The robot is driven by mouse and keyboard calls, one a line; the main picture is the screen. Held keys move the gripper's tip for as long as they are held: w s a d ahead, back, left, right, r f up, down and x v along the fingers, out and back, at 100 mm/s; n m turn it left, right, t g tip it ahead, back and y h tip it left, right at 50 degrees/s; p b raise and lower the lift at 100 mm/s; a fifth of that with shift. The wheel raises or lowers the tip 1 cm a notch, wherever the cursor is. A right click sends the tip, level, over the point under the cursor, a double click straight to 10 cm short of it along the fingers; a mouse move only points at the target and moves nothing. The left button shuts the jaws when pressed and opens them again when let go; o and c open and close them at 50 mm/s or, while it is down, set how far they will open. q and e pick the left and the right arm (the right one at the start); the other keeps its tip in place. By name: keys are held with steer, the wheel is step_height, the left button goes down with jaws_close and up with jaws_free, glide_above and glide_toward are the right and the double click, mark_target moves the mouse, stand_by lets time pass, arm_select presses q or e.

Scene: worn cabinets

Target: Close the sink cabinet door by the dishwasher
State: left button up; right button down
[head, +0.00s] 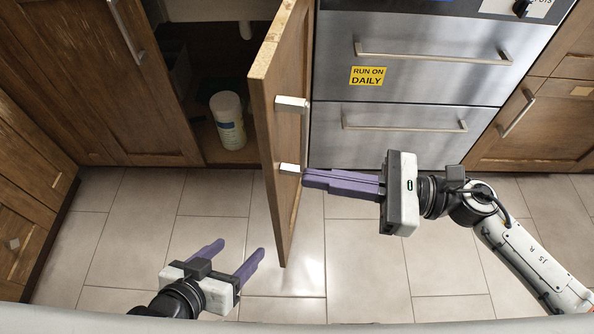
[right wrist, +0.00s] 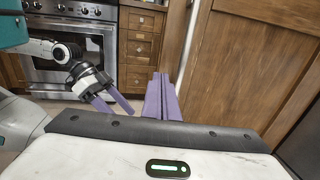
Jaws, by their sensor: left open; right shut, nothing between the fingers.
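The sink cabinet door (head: 280,110) is a brown wooden door standing wide open beside the dishwasher. Its metal bar handle (head: 306,135) is on the face toward the dishwasher. My right gripper (head: 305,178) is shut and empty, its purple fingertips close to that face near the handle's lower end; I cannot tell if they touch. The shut fingers also show in the right wrist view (right wrist: 164,82). My left gripper (head: 240,246) is open and empty, low over the floor left of the door. It also shows in the right wrist view (right wrist: 112,107).
The open sink cabinet holds a white labelled canister (head: 227,120). The steel dishwasher (head: 402,90) has two bar handles and a yellow label. More wooden cabinets stand left (head: 85,80) and right (head: 545,125). The tiled floor (head: 350,265) is clear. An oven (right wrist: 75,50) shows in the wrist view.

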mark_target(275, 172)
steer(key=shift+w+a, duration=0.2)
steer(key=shift+a, duration=0.85)
steer(key=shift+w+a, duration=0.15)
steer(key=shift+a, duration=0.9)
